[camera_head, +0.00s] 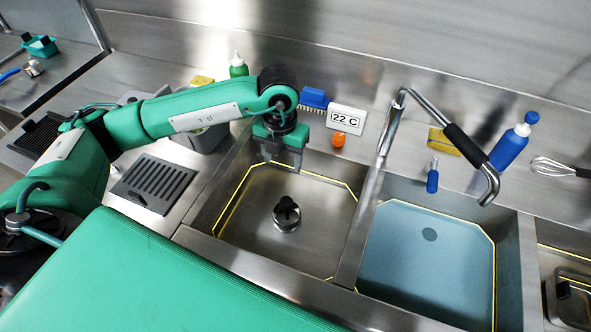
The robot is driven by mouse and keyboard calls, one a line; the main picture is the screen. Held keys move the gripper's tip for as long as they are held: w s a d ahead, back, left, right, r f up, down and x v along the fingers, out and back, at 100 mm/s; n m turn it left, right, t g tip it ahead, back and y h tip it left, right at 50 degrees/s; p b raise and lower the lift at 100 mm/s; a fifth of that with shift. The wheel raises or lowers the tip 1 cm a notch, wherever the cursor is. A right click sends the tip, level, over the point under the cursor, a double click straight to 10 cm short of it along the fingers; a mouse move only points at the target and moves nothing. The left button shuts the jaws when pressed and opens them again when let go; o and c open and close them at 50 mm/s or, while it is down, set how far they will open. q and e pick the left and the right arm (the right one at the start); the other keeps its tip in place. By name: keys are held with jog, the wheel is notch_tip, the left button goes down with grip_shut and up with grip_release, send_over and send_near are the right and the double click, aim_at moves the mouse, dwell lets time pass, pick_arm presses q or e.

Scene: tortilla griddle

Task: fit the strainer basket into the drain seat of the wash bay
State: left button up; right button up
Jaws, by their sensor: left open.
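The strainer basket (287,212), a small round metal piece with a black knob on top, is at the drain in the floor of the left, empty wash basin (318,180). I cannot tell whether it sits fully down in the drain seat, which is mostly hidden under it. My left gripper (282,163) points down over the back left part of this basin, behind and above the basket. Its jaws are open and empty, apart from the basket. My right gripper is out of view.
The right basin (420,270) holds bluish water, with a dark drain spot. A faucet (392,125) arches over the divider. A blue brush (315,98), a "22 C" sign (346,119), an orange-capped item (338,139) and bottles line the back ledge. A black grate (153,184) lies left.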

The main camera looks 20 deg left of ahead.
pick_arm(q)
notch_tip(320, 180, down, 2)
jog(key=b, duration=0.6)
send_over(286, 201)
notch_tip(286, 201, down, 5)
notch_tip(286, 201, down, 13)
jog(key=shift+f+p, duration=0.2)
jog(key=shift+p, duration=1.05)
jog(key=c, duration=1.1)
jog(key=shift+f+b, duration=0.15)
jog(key=shift+b, duration=0.25)
